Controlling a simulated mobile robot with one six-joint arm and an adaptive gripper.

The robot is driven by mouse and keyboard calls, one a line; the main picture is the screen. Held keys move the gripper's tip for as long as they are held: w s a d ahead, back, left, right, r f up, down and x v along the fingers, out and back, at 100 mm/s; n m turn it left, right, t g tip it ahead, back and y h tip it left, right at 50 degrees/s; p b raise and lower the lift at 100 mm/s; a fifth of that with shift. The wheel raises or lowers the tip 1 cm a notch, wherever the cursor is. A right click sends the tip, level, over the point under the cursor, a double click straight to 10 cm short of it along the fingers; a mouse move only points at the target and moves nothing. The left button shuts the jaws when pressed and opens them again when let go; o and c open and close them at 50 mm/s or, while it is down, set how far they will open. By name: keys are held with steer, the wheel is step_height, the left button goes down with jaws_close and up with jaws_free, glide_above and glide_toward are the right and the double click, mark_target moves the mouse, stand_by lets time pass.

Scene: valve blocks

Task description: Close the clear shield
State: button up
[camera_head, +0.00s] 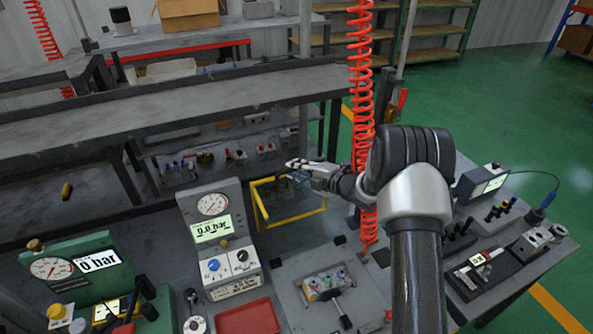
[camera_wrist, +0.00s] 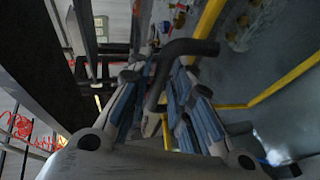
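The clear shield (camera_wrist: 265,50) has a yellow frame (camera_head: 287,219) and sits over fittings on the bench, right of the gauge box, in the head view. Its panel is see-through and it stands tilted up from the bench. My gripper (camera_head: 293,164) is at the shield's upper edge. In the wrist view, a bent black handle (camera_wrist: 190,47) by the yellow frame runs down between my gripper's fingers (camera_wrist: 160,75). The fingertips are apart, with the handle between them. I cannot tell whether they press on it. My wrist hides part of the shield's right side in the head view.
The grey gauge box (camera_head: 218,235) stands close left of the shield. A red coiled hose (camera_head: 362,90) hangs just right of it, close to my arm. A red tray (camera_head: 248,318) and a lever block (camera_head: 325,283) lie in front. Grey shelving (camera_head: 200,110) is behind.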

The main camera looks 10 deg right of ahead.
steer(key=shift+w+a, duration=0.2)
steer(key=shift+w, duration=0.05)
steer(key=shift+c, duration=0.5)
jaws_close()
